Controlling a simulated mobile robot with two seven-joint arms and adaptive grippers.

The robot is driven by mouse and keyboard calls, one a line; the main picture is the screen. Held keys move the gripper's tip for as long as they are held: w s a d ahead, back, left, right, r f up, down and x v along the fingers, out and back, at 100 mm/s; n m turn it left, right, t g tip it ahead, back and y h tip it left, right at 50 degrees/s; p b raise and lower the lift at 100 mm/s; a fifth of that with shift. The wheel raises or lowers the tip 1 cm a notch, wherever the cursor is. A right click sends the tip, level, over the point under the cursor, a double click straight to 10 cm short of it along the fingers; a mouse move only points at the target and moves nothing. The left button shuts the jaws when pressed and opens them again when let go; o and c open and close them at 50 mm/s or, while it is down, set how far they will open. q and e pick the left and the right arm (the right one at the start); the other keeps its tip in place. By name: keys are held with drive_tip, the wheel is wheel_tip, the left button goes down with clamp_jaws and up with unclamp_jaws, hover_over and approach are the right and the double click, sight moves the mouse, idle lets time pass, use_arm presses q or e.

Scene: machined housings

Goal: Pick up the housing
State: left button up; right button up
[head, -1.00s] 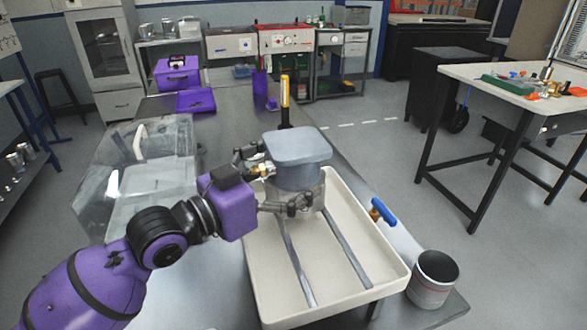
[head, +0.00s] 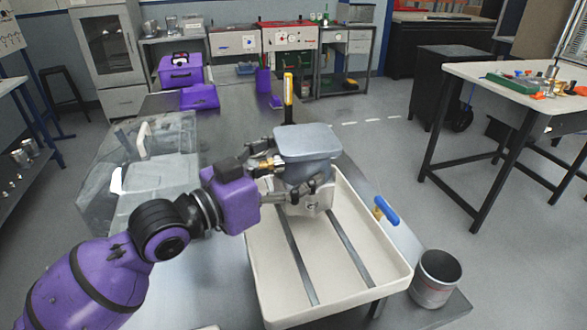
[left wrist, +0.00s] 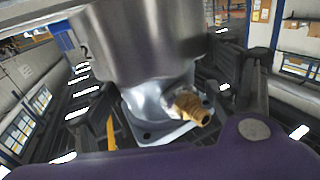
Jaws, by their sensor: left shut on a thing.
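The housing (head: 304,145) is a grey metal part with a wide flat flange on top and a narrower body below. My left gripper (head: 298,170) comes in from the left and is shut on it below the flange. The housing is held above the tray, roughly level. In the left wrist view the housing (left wrist: 150,45) fills the upper middle, with a brass fitting (left wrist: 190,107) sticking out of it and a finger to each side. My right gripper is in neither view.
A cream tray (head: 330,270) with two metal rails lies below. A blue-handled valve (head: 386,210) and a grey can (head: 435,277) stand at its right. A clear bin (head: 150,170) is left of it, a yellow marker-like post (head: 288,90) behind. Purple boxes (head: 180,72) stand farther back.

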sight(313, 149)
use_arm(q)
wheel_tip(313, 149, up, 3)
drive_tip(key=s+d+r, duration=0.1)
drive_tip(key=d+r+p, duration=0.1)
drive_tip(key=r, duration=0.1)
drive_tip(key=s+d+r, duration=0.1)
drive_tip(key=r, duration=0.1)
drive_tip(key=shift+s+d, duration=0.15)
drive_tip(key=shift+s, duration=0.2)
drive_tip(key=s+d+r+p, duration=0.6)
drive_tip(key=d+r, duration=0.1)
drive_tip(key=r, duration=0.3)
drive_tip(key=shift+d+r+p, duration=0.35)
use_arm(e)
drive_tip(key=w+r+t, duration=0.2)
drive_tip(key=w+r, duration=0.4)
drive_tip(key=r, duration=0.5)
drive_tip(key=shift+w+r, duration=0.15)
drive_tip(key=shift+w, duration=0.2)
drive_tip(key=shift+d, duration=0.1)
